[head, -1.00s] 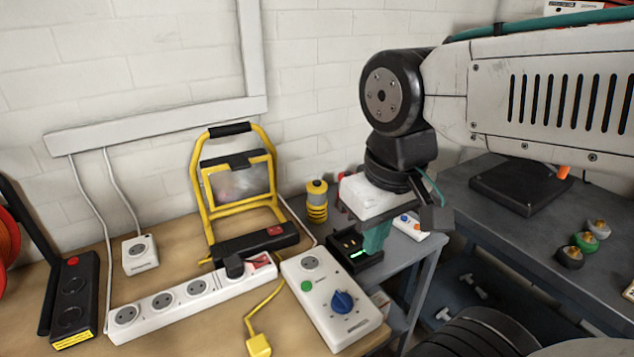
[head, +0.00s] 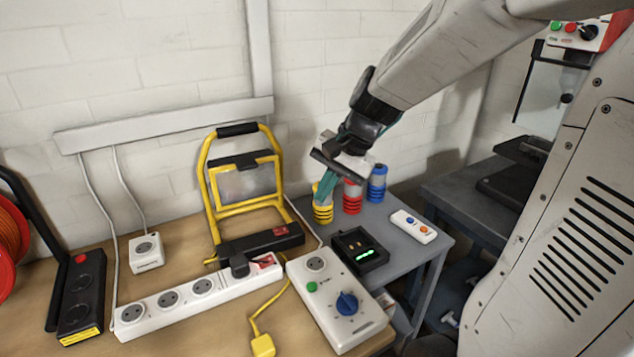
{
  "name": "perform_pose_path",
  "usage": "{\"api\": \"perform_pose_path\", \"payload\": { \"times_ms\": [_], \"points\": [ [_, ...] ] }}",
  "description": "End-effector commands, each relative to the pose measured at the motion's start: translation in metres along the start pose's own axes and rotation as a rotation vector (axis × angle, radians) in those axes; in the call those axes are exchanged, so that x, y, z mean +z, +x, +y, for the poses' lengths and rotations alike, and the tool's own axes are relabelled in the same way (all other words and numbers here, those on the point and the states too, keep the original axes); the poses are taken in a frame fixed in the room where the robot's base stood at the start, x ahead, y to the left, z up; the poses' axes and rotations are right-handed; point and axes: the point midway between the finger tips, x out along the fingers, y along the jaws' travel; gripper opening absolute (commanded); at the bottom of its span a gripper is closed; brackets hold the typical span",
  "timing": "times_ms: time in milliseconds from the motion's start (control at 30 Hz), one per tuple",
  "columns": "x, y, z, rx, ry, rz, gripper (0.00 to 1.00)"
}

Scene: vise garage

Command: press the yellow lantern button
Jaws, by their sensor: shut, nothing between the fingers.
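The yellow lantern (head: 322,212) is a small ribbed yellow cylinder standing upright on the grey table (head: 405,258), left of a red lantern (head: 353,198) and a blue lantern (head: 377,184). My gripper (head: 321,198) comes down tilted from the upper right, its teal fingers shut and empty. The fingertips overlap the top of the yellow lantern in the head view. I cannot tell whether they touch it. The fingers hide the lantern's top, and its button cannot be made out.
A yellow-framed work light (head: 246,187) stands to the left on the wooden bench. A black charger (head: 359,250) with a green glow and a white remote (head: 414,227) lie in front of the lanterns. A white box with a blue knob (head: 338,308) and a power strip (head: 186,297) lie nearer.

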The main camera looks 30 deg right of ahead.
Motion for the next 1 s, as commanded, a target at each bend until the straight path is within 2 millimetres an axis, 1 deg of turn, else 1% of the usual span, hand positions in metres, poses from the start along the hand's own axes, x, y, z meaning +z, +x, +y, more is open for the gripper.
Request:
{"api": "perform_pose_path", "payload": {
  "times_ms": [33, 167, 200, 300, 400, 433, 500, 600, 700, 1000],
  "points": [
    [-0.025, 0.007, -0.009, -0.048, 0.112, 0.016, 0.0],
    [-0.085, 0.017, -0.029, -0.186, 0.405, 0.078, 0.0],
    [-0.103, 0.018, -0.035, -0.227, 0.493, 0.097, 0.0],
    [-0.144, 0.019, -0.044, -0.327, 0.703, 0.143, 0.0],
    [-0.175, 0.014, -0.056, -0.424, 0.88, 0.183, 0.0],
    [-0.181, 0.01, -0.059, -0.452, 0.924, 0.195, 0.0],
    [-0.193, 0.001, -0.065, -0.506, 1.004, 0.216, 0.0],
    [-0.202, -0.005, -0.066, -0.552, 1.097, 0.235, 0.0],
    [-0.203, -0.005, -0.065, -0.557, 1.123, 0.238, 0.0],
    [-0.202, -0.005, -0.065, -0.556, 1.122, 0.236, 0.0]
  ]
}}
